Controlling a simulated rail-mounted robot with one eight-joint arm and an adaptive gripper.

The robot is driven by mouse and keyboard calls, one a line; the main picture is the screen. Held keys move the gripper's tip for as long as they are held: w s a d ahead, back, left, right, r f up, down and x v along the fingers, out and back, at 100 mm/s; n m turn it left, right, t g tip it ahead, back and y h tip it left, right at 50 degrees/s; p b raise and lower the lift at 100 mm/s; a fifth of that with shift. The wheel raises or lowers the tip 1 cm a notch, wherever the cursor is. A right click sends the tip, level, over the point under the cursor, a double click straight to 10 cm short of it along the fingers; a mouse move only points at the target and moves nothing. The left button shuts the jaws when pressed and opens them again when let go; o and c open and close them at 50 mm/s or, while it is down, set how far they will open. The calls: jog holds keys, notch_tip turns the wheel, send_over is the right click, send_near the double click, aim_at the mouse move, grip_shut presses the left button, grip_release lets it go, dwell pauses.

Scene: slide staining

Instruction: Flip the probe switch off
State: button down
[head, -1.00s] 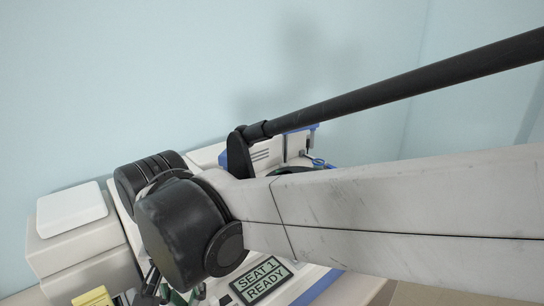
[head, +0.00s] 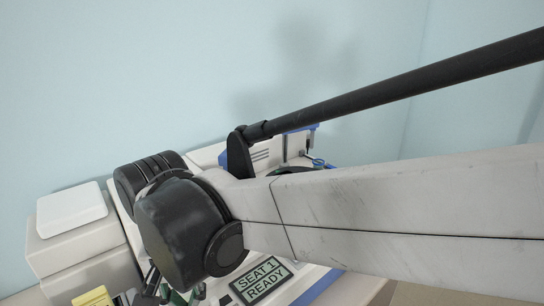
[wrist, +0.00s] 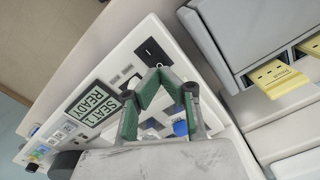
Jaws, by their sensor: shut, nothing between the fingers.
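In the wrist view a black square fitting (wrist: 151,50) with a small pale mark sits on the white instrument panel, close beyond my fingertips. It may be the probe switch; its on or off position cannot be read. My gripper (wrist: 160,70) is shut and empty, its green fingers meeting at the tips just short of the fitting. I cannot tell whether they touch it. The panel display (wrist: 95,103) reads "SEAT 1 READY"; it also shows in the head view (head: 262,280). In the head view my arm hides most of the instrument and the fitting.
A grey box (wrist: 235,35) with yellow pieces (wrist: 275,78) in its slots stands to the right in the wrist view. A blue-capped part (wrist: 181,128) lies behind my fingers. Small coloured buttons (wrist: 45,148) line the panel's lower left. A pale blue wall (head: 150,70) stands behind the instrument.

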jog(key=shift+f+b, duration=0.9)
jog(key=shift+f, duration=0.45)
dwell(0.9)
jog(key=shift+r, duration=0.1)
jog(key=shift+r+p, duration=2.35)
jog(key=shift+r, duration=1.15)
jog(key=shift+m+t+y, duration=0.4)
jog(key=shift+t+y, duration=0.1)
jog(key=shift+t, duration=0.1)
jog(key=w+d, duration=0.1)
jog(key=d, duration=0.2)
jog(key=w+d+b, duration=0.1)
jog(key=w+d, duration=0.1)
jog(key=d, duration=0.1)
jog(key=w+d+f+b, duration=0.1)
jog(key=d, duration=0.2)
jog(key=shift+w+d+f, duration=0.1)
jog(key=shift+w+d, duration=0.05)
jog(key=shift+w, duration=0.05)
jog(key=d+f+m+t+b, duration=0.1)
jog(key=d+f+t+b, duration=0.1)
jog(key=d, duration=1.1)
jog(key=d+f+m+t+h+b, duration=0.1)
jog(key=d+f+t+b, duration=0.1)
jog(key=d, duration=1.2)
notch_tip(320, 180, down, 3)
jog(key=shift+d+r+t+b, duration=0.15)
jog(key=shift+d+t+b, duration=0.15)
jog(key=shift+t, duration=0.6)
